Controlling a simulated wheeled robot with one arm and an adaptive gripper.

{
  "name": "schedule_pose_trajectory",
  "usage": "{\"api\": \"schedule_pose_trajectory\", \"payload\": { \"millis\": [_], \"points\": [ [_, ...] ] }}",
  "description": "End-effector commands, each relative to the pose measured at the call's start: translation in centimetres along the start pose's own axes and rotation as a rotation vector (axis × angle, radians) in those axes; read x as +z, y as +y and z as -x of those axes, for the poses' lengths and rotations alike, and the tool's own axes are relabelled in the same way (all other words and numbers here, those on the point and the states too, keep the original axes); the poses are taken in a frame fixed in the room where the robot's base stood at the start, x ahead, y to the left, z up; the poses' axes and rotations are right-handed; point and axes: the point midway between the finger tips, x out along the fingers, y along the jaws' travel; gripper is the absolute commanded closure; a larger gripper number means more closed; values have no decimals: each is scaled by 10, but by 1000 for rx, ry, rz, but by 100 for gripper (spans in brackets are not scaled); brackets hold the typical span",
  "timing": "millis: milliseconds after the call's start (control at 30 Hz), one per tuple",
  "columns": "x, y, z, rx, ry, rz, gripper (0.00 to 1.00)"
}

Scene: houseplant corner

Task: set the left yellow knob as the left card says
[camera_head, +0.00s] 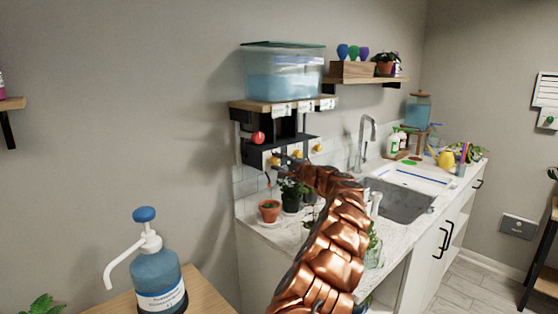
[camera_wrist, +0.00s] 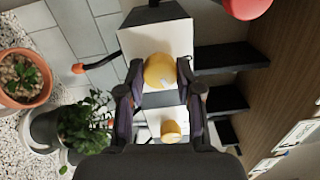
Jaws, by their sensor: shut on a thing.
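Several yellow knobs sit in a row on the front of a dark wall unit below a shelf. The left yellow knob (camera_head: 276,160) also shows in the wrist view (camera_wrist: 160,72), with a small pale mark on its face. My gripper (camera_wrist: 159,80) is shut on this knob, one finger on each side. A second yellow knob (camera_wrist: 172,130) lies behind the fingertips, nearer my palm. The left card (camera_head: 278,110) hangs on the shelf edge; its marking is too small to read.
A red knob (camera_head: 258,138) is left of the yellow ones. A water tank (camera_head: 283,72) stands on the shelf above. Potted plants, including a terracotta pot (camera_head: 269,212), stand on the counter below. A black spout with an orange tip (camera_wrist: 79,69) juts out beside the held knob.

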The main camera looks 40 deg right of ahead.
Motion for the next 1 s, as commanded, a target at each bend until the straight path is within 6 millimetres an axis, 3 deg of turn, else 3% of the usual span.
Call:
{"api": "schedule_pose_trajectory", "payload": {
  "millis": [400,933,967,1000],
  "points": [
    [-1,-1,0,-4,8,-178,100],
    [-1,0,0,-5,10,-197,100],
    [-1,0,0,-5,10,-197,63],
    [-1,0,0,-5,10,-197,59]
  ]
}}
